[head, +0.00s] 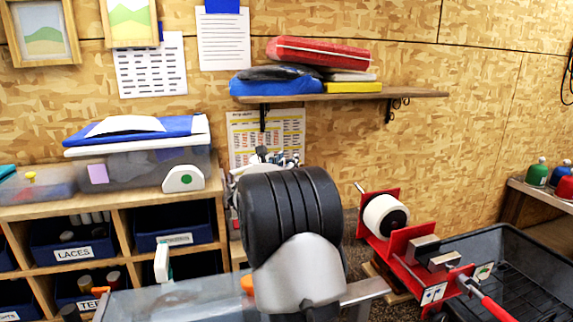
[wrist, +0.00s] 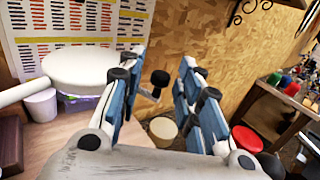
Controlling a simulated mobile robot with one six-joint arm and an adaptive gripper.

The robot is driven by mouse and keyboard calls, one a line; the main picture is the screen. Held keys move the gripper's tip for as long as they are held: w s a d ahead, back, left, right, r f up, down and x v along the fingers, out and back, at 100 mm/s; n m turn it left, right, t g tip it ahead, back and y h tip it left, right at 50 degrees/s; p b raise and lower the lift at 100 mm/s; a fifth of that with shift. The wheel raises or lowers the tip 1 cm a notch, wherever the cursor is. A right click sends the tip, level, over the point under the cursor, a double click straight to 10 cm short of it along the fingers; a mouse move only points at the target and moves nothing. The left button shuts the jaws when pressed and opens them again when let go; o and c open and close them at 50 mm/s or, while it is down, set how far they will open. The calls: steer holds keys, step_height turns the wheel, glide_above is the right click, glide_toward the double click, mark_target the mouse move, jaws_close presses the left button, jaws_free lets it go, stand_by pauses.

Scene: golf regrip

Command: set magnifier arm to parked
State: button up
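The magnifier arm shows in the wrist view as a white round head (wrist: 90,72) with a white bar (wrist: 15,95) running off to the left. A black knob (wrist: 160,78) on a thin grey stem stands to the right of the head; the join between them is hidden behind my left finger. My gripper (wrist: 161,68) is open, its two blue-padded fingers apart, with the knob showing in the gap between them. I cannot tell whether a finger touches it. In the head view my gripper (head: 272,156) is small and far off, and my own arm hides most of the magnifier.
A white tub (wrist: 41,105) and a beige round container (wrist: 163,130) are below the head. A wooden shelf (head: 420,93) is on the wall above. A red machine with a white roll (head: 380,215) and a black crate (head: 520,265) stand at right. Cubbies (head: 120,195) fill the left.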

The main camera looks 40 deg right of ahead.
steer(key=shift+a, duration=0.1)
steer(key=v, duration=1.1)
steer(key=shift+s+a, duration=0.25)
steer(key=shift+a, duration=0.1)
